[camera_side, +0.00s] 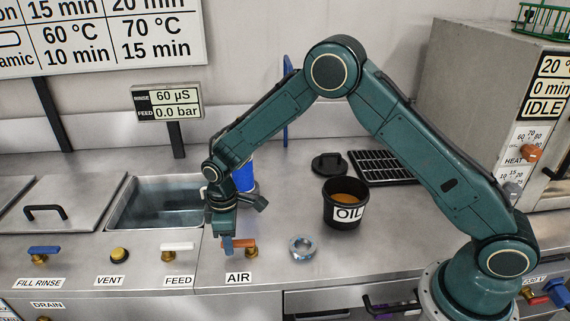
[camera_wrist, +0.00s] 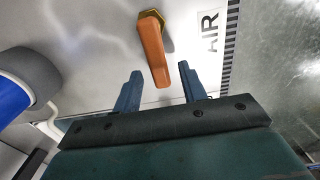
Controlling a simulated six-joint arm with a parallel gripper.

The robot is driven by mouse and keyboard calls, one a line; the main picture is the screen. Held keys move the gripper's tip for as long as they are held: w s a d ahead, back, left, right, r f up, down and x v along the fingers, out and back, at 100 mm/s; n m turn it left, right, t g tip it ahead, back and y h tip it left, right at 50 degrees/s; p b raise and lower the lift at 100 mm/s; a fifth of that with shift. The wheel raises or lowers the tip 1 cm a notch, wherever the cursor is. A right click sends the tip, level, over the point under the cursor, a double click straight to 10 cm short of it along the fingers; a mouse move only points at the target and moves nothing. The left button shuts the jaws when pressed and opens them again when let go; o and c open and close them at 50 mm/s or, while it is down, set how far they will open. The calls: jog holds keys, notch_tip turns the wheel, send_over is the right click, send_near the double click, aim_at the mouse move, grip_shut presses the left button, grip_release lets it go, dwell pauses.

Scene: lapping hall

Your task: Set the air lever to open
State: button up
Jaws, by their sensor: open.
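The air lever is an orange handle on a brass fitting, on the bench just behind the AIR label (camera_side: 238,278). In the side view the orange handle (camera_side: 246,243) lies roughly along the bench front, partly hidden by my gripper (camera_side: 227,243). In the wrist view the handle (camera_wrist: 154,52) runs from its brass fitting towards my gripper (camera_wrist: 159,70). My gripper is open and points down at the lever. The handle's free end appears between the two blue fingers, with a gap on each side. I cannot tell whether the fingers are level with it.
A white FEED lever (camera_side: 178,246), a yellow VENT knob (camera_side: 120,254) and a blue FILL RINSE lever (camera_side: 44,250) stand to the left. A glass ring (camera_side: 302,248) and black OIL pot (camera_side: 345,203) are to the right. A blue cylinder (camera_side: 244,177) stands behind my gripper.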

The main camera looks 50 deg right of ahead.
jog(key=shift+c, duration=0.2)
grip_shut()
jog(key=shift+w+d+m, duration=0.1)
jog(key=shift+d+m, duration=0.05)
jog(key=shift+m, duration=0.25)
jog(key=m, duration=0.1)
jog(key=d+m, duration=0.1)
jog(key=m, duration=0.1)
jog(key=shift+w+d, duration=0.1)
jog(key=shift+w, duration=0.3)
jog(key=m, duration=0.1)
jog(key=d+m, duration=0.1)
jog(key=m, duration=0.2)
jog(key=shift+w+d, duration=0.2)
jog(key=shift+d, duration=0.05)
jog(key=d+m, duration=0.1)
jog(key=m, duration=0.1)
jog(key=d+m, duration=0.1)
jog(key=m, duration=0.2)
jog(key=shift+s+d, duration=0.1)
jog(key=shift+d, duration=0.1)
jog(key=shift+s+d+m, duration=0.2)
jog(key=shift+d+m, duration=0.1)
jog(key=shift+m, duration=0.6)
jog(key=shift+s+d+m, duration=0.2)
jog(key=shift+d+m, duration=0.05)
jog(key=shift+m, duration=0.65)
jog(key=shift+s+d+m, duration=0.2)
jog(key=shift+d+m, duration=0.1)
jog(key=shift+m, duration=0.6)
